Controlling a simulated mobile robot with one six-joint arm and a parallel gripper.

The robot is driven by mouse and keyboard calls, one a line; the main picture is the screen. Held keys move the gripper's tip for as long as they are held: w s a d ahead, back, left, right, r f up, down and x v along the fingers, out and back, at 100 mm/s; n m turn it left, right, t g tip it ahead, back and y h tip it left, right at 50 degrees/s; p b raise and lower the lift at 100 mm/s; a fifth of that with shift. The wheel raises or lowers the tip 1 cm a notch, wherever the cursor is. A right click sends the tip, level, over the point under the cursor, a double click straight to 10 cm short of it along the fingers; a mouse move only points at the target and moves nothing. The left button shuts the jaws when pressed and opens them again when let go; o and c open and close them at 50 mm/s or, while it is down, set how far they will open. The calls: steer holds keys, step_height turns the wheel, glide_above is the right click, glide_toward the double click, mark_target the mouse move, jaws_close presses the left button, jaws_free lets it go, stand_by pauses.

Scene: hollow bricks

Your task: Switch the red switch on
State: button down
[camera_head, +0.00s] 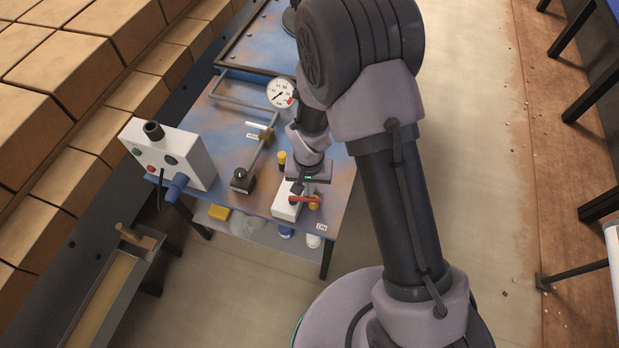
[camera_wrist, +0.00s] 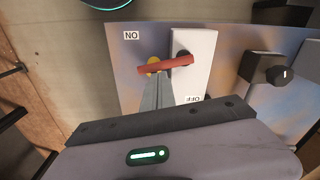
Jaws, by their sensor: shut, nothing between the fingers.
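The red switch lever (camera_head: 305,199) sits on a white box (camera_head: 286,207) near the table's front edge. In the wrist view the lever (camera_wrist: 166,64) runs from its pivot on the white box (camera_wrist: 202,50) out past the box's side. The "ON" label (camera_wrist: 131,35) lies off that side; the "OFF" label (camera_wrist: 192,99) is on the box. A yellow round piece (camera_wrist: 152,63) shows beside the lever, partly hidden. My gripper (camera_wrist: 157,78) is shut and empty, its tips right at the lever; I cannot tell if they touch. It also shows in the head view (camera_head: 297,190).
Stacked bricks (camera_head: 70,80) fill the left. Floor (camera_head: 480,150) is open at the right.

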steer(key=shift+s+f, duration=0.15)
steer(key=shift+f, duration=0.1)
steer(key=shift+s+f+b, duration=0.15)
steer(key=shift+f+b, duration=0.15)
steer(key=shift+b, duration=0.1)
steer(key=shift+s+a+b, duration=0.1)
steer(key=shift+s+b, duration=0.35)
steer(key=shift+s, duration=0.45)
steer(key=shift+w, duration=0.1)
